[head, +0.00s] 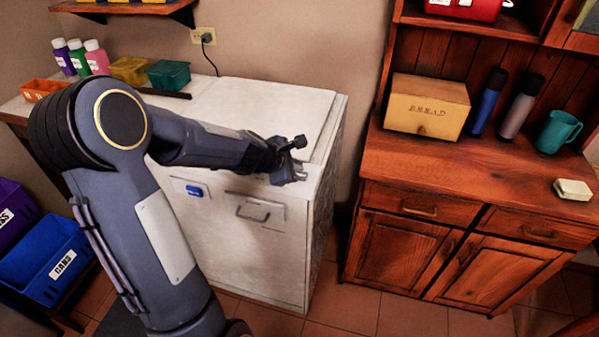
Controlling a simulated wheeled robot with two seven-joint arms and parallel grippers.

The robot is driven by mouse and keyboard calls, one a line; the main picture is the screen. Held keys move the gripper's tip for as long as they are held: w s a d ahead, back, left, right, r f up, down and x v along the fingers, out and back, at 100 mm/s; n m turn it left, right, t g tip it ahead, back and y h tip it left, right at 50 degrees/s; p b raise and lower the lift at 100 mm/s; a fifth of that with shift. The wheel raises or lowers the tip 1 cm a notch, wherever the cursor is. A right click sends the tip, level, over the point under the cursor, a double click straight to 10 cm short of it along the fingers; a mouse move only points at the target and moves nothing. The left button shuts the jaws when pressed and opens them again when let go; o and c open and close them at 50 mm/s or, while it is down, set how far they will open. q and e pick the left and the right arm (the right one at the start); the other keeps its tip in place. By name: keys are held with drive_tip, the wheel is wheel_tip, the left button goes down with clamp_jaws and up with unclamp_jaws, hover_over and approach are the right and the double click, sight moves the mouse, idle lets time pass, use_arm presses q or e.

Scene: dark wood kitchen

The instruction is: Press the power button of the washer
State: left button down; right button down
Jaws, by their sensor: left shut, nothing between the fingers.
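The washer (230,248) is a white box-shaped machine in the middle of the view, with a flat lid (270,105) on top that looks closed. Its front has a small panel with a blue part (194,191) at the left and a drawer-like panel with a handle (253,213) at the right. I cannot tell for certain which part is the power button. My left arm crosses in front of the washer and hides part of its top and front. My left gripper (294,163) is shut and empty at the top front edge, near the right corner; I cannot tell whether it touches. My right gripper is out of view.
A wooden cabinet (430,175) with a bread box (427,105), bottles and a teal mug (558,131) stands at the right. Bottles and small bins (168,75) sit on a counter at the left. Blue and purple bins (45,258) stand lower left. Floor is clear before the cabinet.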

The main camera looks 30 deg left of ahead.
use_arm(q)
wheel_tip(320, 180, up, 6)
drive_tip(key=p, duration=0.5)
drive_tip(key=shift+p, duration=0.4)
